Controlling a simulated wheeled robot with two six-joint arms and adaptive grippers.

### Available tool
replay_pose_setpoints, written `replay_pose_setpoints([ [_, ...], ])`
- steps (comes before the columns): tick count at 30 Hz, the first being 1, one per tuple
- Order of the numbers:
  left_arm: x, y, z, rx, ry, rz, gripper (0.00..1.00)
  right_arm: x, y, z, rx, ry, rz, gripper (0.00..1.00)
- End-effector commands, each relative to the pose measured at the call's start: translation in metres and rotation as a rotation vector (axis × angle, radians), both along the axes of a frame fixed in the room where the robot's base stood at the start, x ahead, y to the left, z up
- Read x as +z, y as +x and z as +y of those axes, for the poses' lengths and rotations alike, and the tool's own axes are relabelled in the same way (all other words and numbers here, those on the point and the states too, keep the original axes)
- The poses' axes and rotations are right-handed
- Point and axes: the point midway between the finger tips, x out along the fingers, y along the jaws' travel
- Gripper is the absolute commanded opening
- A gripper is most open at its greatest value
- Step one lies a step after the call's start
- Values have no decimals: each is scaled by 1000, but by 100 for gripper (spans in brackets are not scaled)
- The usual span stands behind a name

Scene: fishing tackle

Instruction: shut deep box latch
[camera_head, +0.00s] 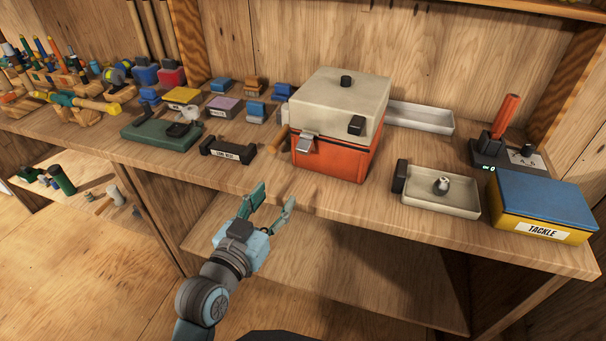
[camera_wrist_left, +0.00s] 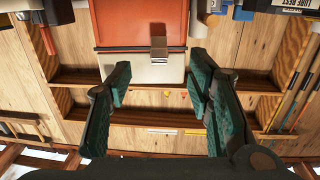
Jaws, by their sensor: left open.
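The deep box has an orange body (camera_head: 335,158) and a cream lid (camera_head: 340,98) that sits down on it. Its grey metal latch (camera_head: 307,142) is on the front near the left corner, at the seam, and juts outward. In the left wrist view, the picture is upside down and the latch (camera_wrist_left: 158,48) shows across the seam of orange body (camera_wrist_left: 135,22) and cream lid (camera_wrist_left: 125,67). My left gripper (camera_head: 273,200) is open and empty, in front of the bench edge, below and left of the latch. In its wrist view, the latch appears between the fingers (camera_wrist_left: 160,85). My right gripper is not in view.
A cream tray (camera_head: 462,206) with a small object and a yellow-blue tackle box (camera_head: 543,205) are right of the deep box. A black labelled holder (camera_head: 228,148) and a green case (camera_head: 155,130) are left. Another pale tray (camera_head: 425,118) lies behind. Space before the bench is free.

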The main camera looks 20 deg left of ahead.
Motion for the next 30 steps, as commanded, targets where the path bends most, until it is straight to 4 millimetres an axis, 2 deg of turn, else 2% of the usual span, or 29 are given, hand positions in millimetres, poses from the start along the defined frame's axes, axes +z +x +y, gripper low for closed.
replay_pose_setpoints([
  [2,18,-1,-3,-6,-1,-48,47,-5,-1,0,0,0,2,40],
  [5,25,11,-5,-7,-3,-58,47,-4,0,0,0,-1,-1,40],
  [15,24,102,-18,-6,-1,-55,47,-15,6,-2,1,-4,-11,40],
  [18,24,121,-21,-6,-2,-55,47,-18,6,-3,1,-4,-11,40],
  [23,25,136,-23,-6,-2,-54,47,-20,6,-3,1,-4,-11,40],
  [30,25,138,-23,-5,-2,-53,47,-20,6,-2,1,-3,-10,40],
])
